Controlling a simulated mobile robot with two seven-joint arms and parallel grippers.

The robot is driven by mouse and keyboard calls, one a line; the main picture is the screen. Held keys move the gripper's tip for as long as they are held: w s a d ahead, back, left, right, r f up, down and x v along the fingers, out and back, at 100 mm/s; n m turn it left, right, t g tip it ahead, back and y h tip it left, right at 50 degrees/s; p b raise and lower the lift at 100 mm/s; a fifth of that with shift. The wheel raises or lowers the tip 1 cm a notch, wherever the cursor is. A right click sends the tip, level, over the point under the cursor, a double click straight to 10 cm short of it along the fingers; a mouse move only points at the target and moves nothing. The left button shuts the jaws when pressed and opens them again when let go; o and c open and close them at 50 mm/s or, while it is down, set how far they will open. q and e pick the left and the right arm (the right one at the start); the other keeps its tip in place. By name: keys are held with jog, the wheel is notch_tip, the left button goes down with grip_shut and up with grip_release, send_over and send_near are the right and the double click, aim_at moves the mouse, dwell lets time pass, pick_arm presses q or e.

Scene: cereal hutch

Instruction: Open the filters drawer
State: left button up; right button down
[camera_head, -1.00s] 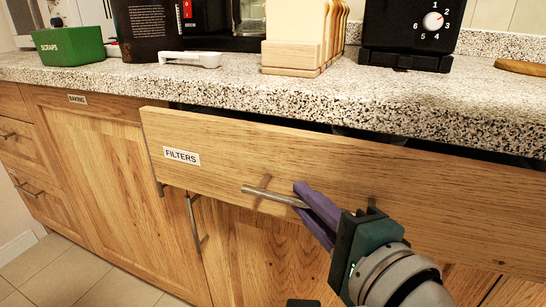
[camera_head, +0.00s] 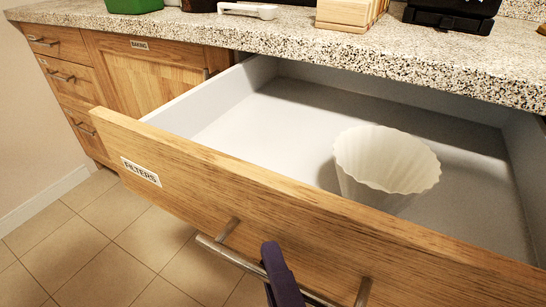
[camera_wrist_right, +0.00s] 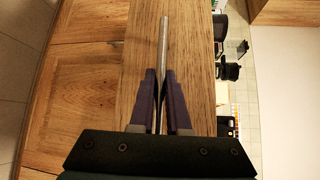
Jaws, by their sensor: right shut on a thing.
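The filters drawer (camera_head: 215,181) is pulled well out from under the counter, and its front carries a label reading FILTERS (camera_head: 141,171). A fluted white paper filter (camera_head: 386,160) stands on the drawer's grey floor. The metal bar handle (camera_head: 231,256) is on the drawer's front. My right gripper (camera_head: 272,248) is at the handle in the head view. In the right wrist view, the fingers of my right gripper (camera_wrist_right: 160,88) are shut on the handle (camera_wrist_right: 164,40). My left gripper is not in view.
The speckled counter (camera_head: 300,47) overhangs the open drawer. A wooden block (camera_head: 343,14), a white scoop (camera_head: 248,10) and a green bin (camera_head: 134,5) stand on it. The BAKING cabinet (camera_head: 140,65) and more drawers (camera_head: 57,76) are at the left. Tiled floor (camera_head: 110,240) is clear.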

jog(key=shift+s+a, duration=0.35)
jog(key=shift+s, duration=0.2)
jog(key=c, duration=0.9)
grip_release()
jog(key=v, duration=1)
jog(key=shift+p, duration=0.4)
